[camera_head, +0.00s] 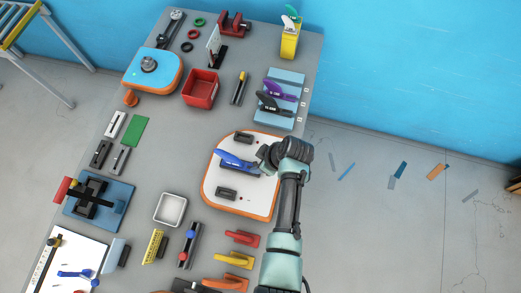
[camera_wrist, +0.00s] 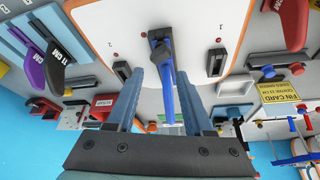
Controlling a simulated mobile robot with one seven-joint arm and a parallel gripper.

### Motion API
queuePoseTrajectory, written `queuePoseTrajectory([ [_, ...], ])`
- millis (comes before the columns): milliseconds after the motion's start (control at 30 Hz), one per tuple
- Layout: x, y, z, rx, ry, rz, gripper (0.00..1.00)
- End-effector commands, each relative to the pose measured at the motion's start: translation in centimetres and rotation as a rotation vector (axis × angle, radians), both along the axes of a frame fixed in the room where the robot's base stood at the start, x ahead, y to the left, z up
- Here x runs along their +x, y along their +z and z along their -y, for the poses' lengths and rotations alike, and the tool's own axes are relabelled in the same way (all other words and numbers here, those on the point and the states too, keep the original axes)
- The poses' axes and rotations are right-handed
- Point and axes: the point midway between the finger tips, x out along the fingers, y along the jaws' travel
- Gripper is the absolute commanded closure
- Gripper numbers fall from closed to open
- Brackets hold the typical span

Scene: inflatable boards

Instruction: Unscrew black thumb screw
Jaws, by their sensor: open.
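A white board with an orange rim (camera_head: 262,205) lies on the grey table. A blue fin (camera_head: 233,159) stands over a dark slot at its middle. In the wrist view, the blue fin (camera_wrist: 168,75) is seen nearly edge-on between the fingers. A small black part (camera_wrist: 160,36), which looks like the thumb screw, sits at the fin's far end. My gripper (camera_wrist: 167,72) is open, its fingers to either side of the fin; contact cannot be told. In the head view, my gripper (camera_head: 263,158) is at the fin's right end, and my wrist hides the screw.
Two black fin boxes (camera_wrist: 122,71) (camera_wrist: 217,62) flank the fin on the board. A blue stand with purple and black fins (camera_head: 281,92) is behind. Red, yellow and orange-handled tools (camera_head: 238,259) lie in front. A white tray (camera_head: 170,210) is to the left.

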Motion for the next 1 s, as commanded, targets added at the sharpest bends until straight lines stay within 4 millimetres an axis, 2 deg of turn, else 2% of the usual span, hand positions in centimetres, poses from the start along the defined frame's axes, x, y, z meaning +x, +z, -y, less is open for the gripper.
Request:
queuePoseTrajectory([
  [200, -0.18, 0.00, -0.14, 0.000, -0.134, 0.001, 0.48],
  [500, -0.22, -0.01, -0.18, 0.000, -0.152, 0.000, 0.48],
  [800, -0.53, -0.02, -0.58, -0.001, -0.425, 0.001, 0.48],
  [1000, -0.50, 0.01, -0.56, 0.000, -0.490, 0.001, 0.48],
])
